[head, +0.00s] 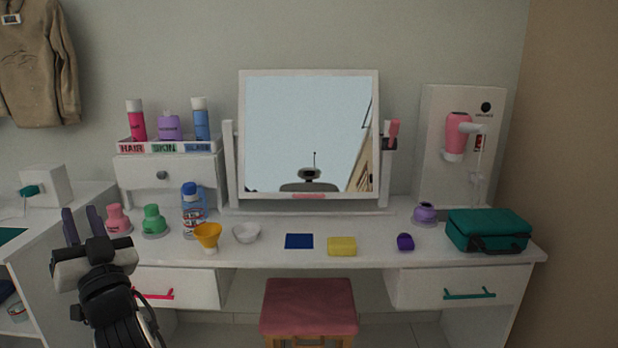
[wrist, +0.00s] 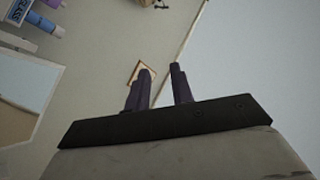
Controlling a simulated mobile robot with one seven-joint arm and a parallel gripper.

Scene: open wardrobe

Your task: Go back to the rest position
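My gripper (head: 82,227) is raised at the left of the head view, in front of the left end of the white vanity table (head: 370,232). Its two dark fingers point up and stand apart with nothing between them. In the wrist view the same fingers (wrist: 160,88) show a gap, with bare wall and a small wooden-framed item behind them. My gripper appears clear of the objects on the table.
Bottles and cups stand near my gripper: a pink one (head: 118,220), a green one (head: 153,220) and a blue spray bottle (head: 194,212). A mirror (head: 308,135) stands mid-table, a teal case (head: 488,231) at right. A pink stool (head: 308,306) stands in front.

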